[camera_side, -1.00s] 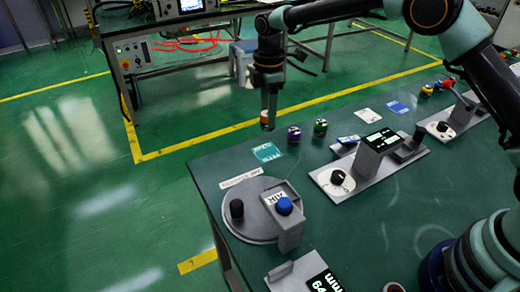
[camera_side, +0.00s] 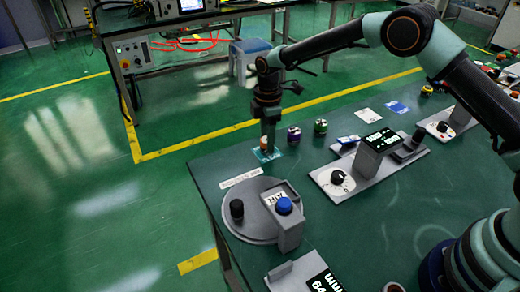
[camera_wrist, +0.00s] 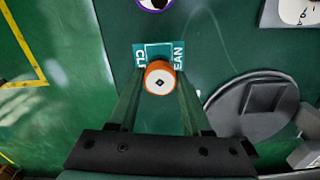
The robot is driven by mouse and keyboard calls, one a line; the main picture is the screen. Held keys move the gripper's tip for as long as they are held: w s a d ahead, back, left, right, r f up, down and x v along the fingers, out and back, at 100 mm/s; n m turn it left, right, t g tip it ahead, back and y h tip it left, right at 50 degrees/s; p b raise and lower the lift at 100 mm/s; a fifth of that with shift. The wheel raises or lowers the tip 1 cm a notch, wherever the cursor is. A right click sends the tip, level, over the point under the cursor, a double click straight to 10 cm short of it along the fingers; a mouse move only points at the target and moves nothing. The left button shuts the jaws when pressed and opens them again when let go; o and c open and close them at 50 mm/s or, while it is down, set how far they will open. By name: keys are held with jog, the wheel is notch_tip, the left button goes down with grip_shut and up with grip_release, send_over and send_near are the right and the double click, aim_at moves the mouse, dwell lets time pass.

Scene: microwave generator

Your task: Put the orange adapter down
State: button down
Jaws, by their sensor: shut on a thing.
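The orange adapter (camera_wrist: 160,78) is a short round piece with an orange rim and a pale top with a dark centre mark. My gripper (camera_side: 265,146) is shut on it, pointing straight down; its two fingers flank the adapter in the wrist view. The adapter, also in the side view (camera_side: 264,144), is over the teal card marked "CLEAN" (camera_wrist: 138,53), at the table's far left corner. The adapter hides the middle of the card. I cannot tell whether it touches the card.
A round grey fixture with an "AIR" block (camera_side: 284,205) is nearer the camera. A grey device with a dial (camera_side: 343,178) stands right. The table (camera_side: 215,165) edge is close on the left.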

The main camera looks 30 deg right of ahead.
jog(key=shift+f, duration=0.1)
jog(key=shift+c, duration=1.7)
grip_release()
